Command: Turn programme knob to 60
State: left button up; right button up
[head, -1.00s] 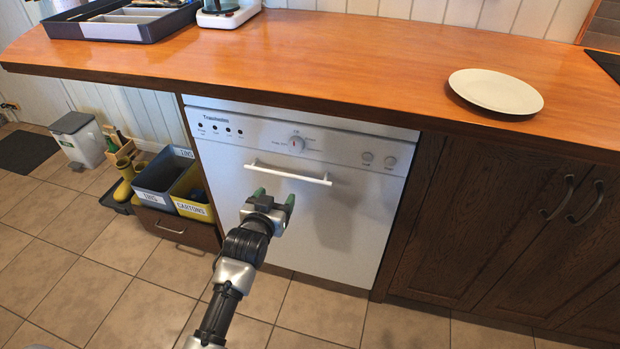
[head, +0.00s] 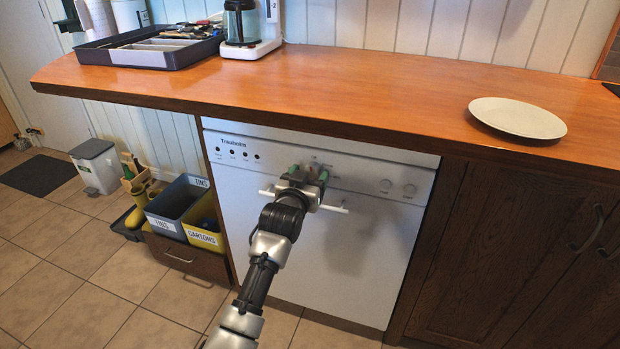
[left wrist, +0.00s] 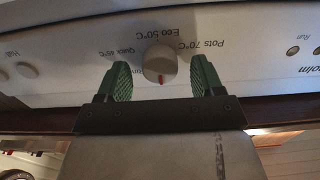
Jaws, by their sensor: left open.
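The white dishwasher (head: 325,235) stands under the counter. Its round programme knob (left wrist: 159,62) shows in the left wrist view, with a red mark on the edge pointing to the bottom of that picture. My left gripper (head: 308,172) is open in front of the control panel and hides the knob in the head view. In the left wrist view the green fingers of my left gripper (left wrist: 162,80) stand on either side of the knob, with gaps. My right gripper is not in view.
The dishwasher handle (head: 335,209) runs just below the panel, partly behind my left gripper. Two small buttons (head: 397,188) sit to the right. The counter (head: 370,95) overhangs above, with a plate (head: 517,117), a utensil tray (head: 150,50) and a coffee maker (head: 240,25).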

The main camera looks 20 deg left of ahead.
pick_arm(q)
jog(key=shift+w, duration=0.35)
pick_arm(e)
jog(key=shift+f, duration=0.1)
pick_arm(q)
jog(key=shift+c, duration=0.4)
jog(key=c, duration=0.8)
jog(key=shift+r+m+p, duration=0.15)
jog(key=shift+m+p, duration=0.35)
jog(key=shift+p, duration=0.2)
jog(key=shift+c, duration=0.2)
jog(key=m+p, duration=0.2)
jog(key=shift+m, duration=0.4)
jog(key=m+p, duration=0.3)
jog(key=m, duration=0.2)
jog(key=shift+m, duration=1.5)
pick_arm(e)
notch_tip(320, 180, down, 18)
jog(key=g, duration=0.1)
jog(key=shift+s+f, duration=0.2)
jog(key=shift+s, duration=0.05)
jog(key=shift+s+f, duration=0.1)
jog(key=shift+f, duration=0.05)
